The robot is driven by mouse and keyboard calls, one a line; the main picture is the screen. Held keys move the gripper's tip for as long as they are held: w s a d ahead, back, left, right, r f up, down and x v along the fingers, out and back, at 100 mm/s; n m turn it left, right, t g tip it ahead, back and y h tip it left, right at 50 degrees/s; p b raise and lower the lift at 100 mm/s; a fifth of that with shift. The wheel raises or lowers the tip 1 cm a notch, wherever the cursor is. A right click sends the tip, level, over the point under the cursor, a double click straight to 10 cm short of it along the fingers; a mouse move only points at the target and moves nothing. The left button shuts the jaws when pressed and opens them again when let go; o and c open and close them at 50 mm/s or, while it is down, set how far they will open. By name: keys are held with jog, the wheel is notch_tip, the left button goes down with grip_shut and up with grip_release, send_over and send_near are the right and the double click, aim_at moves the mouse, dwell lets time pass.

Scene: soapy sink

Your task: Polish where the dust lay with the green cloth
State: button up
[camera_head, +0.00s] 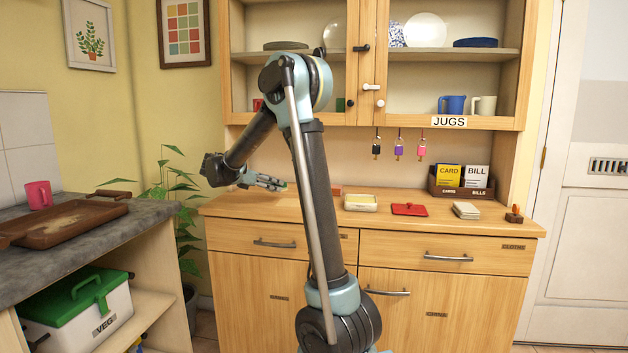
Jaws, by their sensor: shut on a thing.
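My gripper (268,182) is at the left of the wooden dresser top (400,203), low over it, pointing right. It is shut, and a small sliver of green, seemingly the green cloth (285,187), shows at its fingertips. Most of the cloth is hidden by the fingers or too small to make out. I cannot tell whether it touches the wood. No dust is clearly visible on the dresser top. My own arm hides part of the dresser's middle.
A butter dish (360,203), a red lid-like item (409,209), a pale stack (466,210) and a stamp (514,215) stand along the dresser top. A card box (461,190) is at back right. A tray (68,222) and pink mug (38,195) are on the left counter.

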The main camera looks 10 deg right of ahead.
jog(key=shift+r, duration=1.35)
jog(key=shift+d, duration=0.1)
